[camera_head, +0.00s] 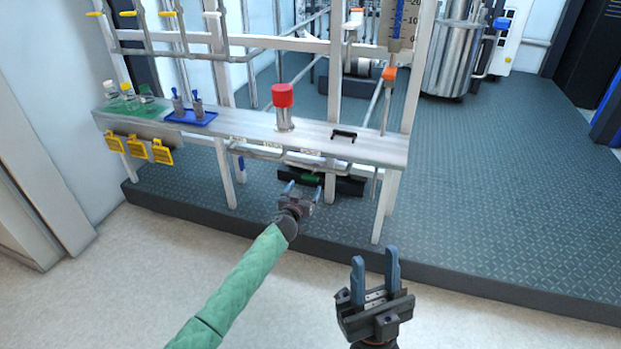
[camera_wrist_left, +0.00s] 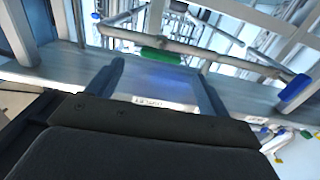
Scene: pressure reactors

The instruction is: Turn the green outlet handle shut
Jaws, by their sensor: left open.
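The green outlet handle (camera_head: 312,179) shows in the head view below the front edge of the bench, just beyond my left gripper. In the left wrist view a green handle (camera_wrist_left: 165,56) lies along a pipe, beyond and between the two fingers. My left gripper (camera_head: 302,188) is open and empty, with its fingers pointing toward the handle and apart from it. My right gripper (camera_head: 375,268) is open and empty, raised over the floor in front of the platform, away from the handle.
The bench (camera_head: 240,125) carries a red-capped cylinder (camera_head: 283,105), a black bracket (camera_head: 343,136), a blue tray (camera_head: 192,117) and bottles. A blue handle (camera_wrist_left: 294,92) shows right in the wrist view. Floor in front is clear.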

